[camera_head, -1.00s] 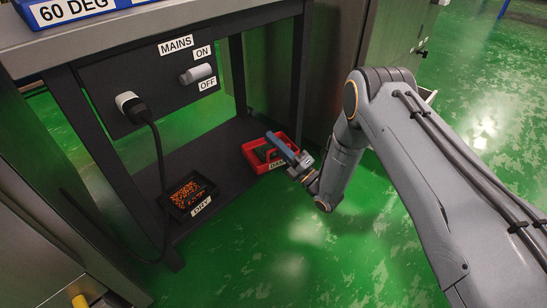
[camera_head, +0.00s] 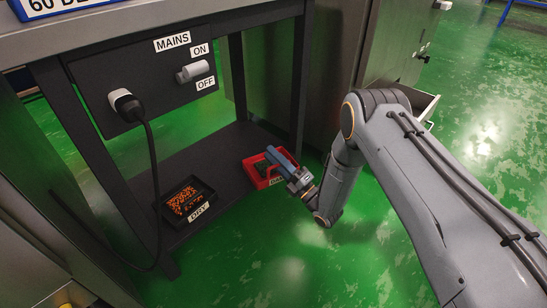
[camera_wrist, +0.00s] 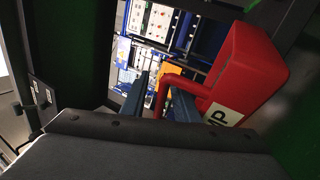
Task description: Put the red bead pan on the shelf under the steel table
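The red bead pan (camera_head: 250,176), with dark green contents, is at the right end of the dark shelf (camera_head: 222,152) under the steel table (camera_head: 130,42). I cannot tell whether its base touches the shelf or hangs just above it at the front edge. My gripper (camera_head: 270,154) reaches in from the right over the pan. In the wrist view the pan (camera_wrist: 245,70) is at the right, with a partly seen label ending in "MP". Its red handle passes between my two blue-grey fingers (camera_wrist: 160,98), which appear closed on it.
A black pan (camera_head: 188,198) of orange beads, labelled DRY, stands on the left of the shelf. A black cable (camera_head: 155,180) hangs from the plug in front of the shelf's left side. The table's right front leg (camera_head: 301,85) is close to the red pan. Green floor is open in front.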

